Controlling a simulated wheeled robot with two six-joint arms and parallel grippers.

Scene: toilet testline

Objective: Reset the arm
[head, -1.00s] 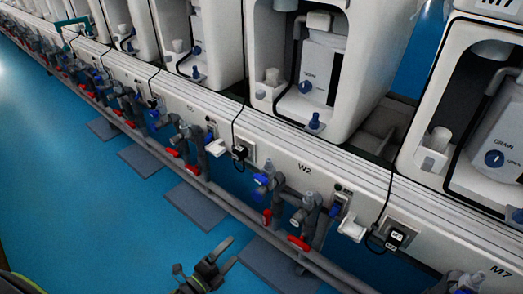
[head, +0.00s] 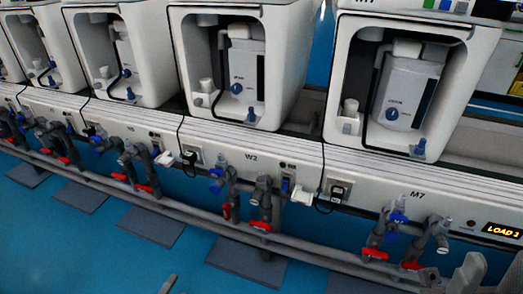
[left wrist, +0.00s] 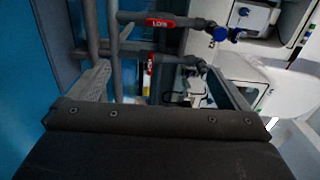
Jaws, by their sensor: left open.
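My left gripper (left wrist: 156,67) is open and empty in the left wrist view, its two grey fingers spread wide. Beyond the fingers in that view are grey pipes and red-handled valves (left wrist: 160,22).
Pipes with blue and red valves (head: 262,200) run in front. Dark mats (head: 245,258) lie on the blue floor (head: 60,235), otherwise open. An orange display (head: 503,232) is at right.

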